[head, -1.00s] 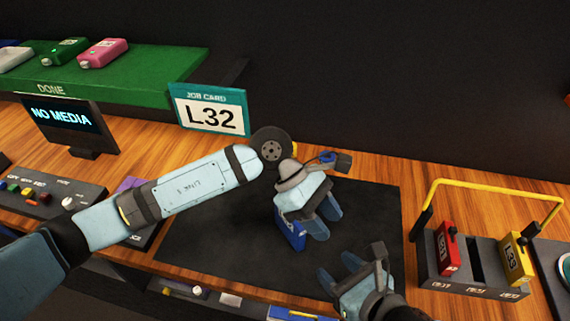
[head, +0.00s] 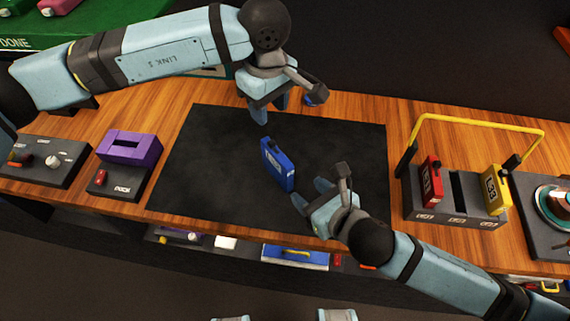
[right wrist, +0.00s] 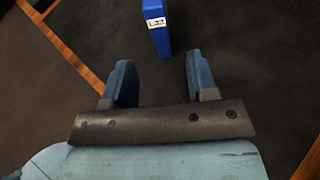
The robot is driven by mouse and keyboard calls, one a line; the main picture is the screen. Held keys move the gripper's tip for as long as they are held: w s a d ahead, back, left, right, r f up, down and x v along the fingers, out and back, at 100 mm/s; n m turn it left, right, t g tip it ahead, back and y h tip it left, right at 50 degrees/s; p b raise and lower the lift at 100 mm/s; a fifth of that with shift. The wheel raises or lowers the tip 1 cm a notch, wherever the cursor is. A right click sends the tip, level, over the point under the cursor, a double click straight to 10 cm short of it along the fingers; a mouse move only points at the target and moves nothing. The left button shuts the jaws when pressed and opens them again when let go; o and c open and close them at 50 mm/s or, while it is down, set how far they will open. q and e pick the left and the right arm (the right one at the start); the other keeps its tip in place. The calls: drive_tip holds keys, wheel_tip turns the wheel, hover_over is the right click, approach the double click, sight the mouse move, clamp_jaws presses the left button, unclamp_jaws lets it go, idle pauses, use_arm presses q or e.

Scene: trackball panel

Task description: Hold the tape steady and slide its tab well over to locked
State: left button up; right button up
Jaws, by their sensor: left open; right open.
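The blue tape (head: 278,163) stands on its edge, apparently on its own, on the black mat (head: 205,150). Its pale label faces right in the head view. In the right wrist view the tape (right wrist: 158,28) shows a label reading L32. The tab is too small to make out. My left gripper (head: 270,108) is open and empty at the mat's back edge, behind the tape and apart from it. My right gripper (head: 311,194) is open at the tape's front right. Its fingers (right wrist: 159,72) point towards the tape, which lies beyond their tips, not between them.
A rack (head: 455,208) with a red tape (head: 431,182), a yellow tape (head: 495,190) and a yellow hoop (head: 480,122) stands right of the mat. A purple-topped dock (head: 130,150) and a control panel (head: 45,160) stand left. The mat around the tape is clear.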

sight(291, 178)
drive_tip(key=x, duration=0.9)
drive_tip(key=shift+c, duration=0.3)
